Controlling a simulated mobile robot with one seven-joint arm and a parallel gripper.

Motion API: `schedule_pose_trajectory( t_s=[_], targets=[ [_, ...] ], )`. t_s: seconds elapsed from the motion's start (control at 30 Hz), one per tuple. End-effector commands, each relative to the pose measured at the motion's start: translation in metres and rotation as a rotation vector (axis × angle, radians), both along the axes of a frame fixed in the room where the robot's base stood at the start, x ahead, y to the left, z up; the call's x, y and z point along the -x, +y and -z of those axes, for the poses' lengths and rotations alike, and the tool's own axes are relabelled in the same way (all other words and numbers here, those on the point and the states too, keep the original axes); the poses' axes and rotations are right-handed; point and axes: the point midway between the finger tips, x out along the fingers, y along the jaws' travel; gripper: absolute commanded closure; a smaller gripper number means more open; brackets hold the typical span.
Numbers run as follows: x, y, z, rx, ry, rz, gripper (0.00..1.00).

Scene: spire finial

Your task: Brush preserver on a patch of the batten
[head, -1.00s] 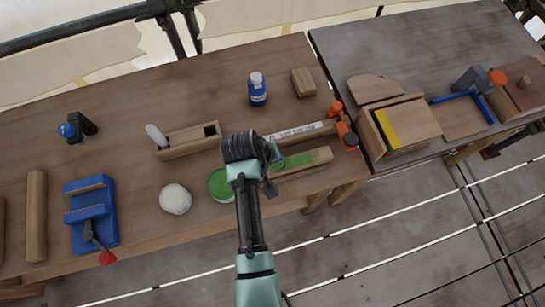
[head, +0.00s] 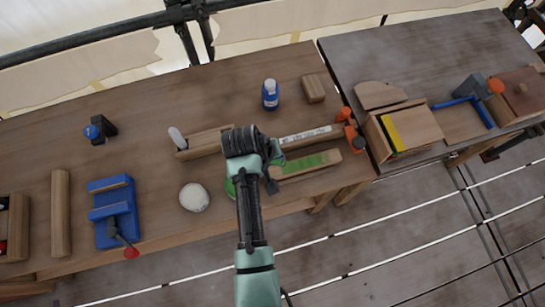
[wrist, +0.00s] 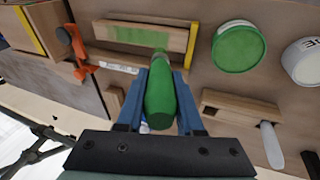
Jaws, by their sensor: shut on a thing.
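The batten (head: 306,165) is a pale wooden bar near the bench's front edge, with a green patch along its top. It also shows at the top of the wrist view (wrist: 175,36). My gripper (head: 269,170) is at the batten's left end in the head view. In the wrist view its blue fingers (wrist: 160,76) are shut on a green tapered handle (wrist: 160,100), which I take for the brush. Its narrow end points toward the batten; the bristles and any contact are hidden. A green-topped can (wrist: 238,46) stands beside the batten, mostly behind my arm in the head view.
A white tin (head: 194,197) stands left of the can. Behind are a slotted wooden block (head: 204,143), a blue bottle (head: 270,95) and a small wood block (head: 313,88). A blue vise (head: 116,211) is at left.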

Motion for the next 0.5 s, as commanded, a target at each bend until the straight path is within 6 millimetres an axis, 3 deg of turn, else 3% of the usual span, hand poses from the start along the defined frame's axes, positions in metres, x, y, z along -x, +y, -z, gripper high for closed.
schedule_pose_trajectory(
  t_s=[0.2,0.5],
  targets=[
    [-0.004,-0.001,-0.022,0.0,0.0,0.0,1.0],
    [-0.005,-0.001,-0.024,0.0,0.0,-0.001,1.0]
  ],
)
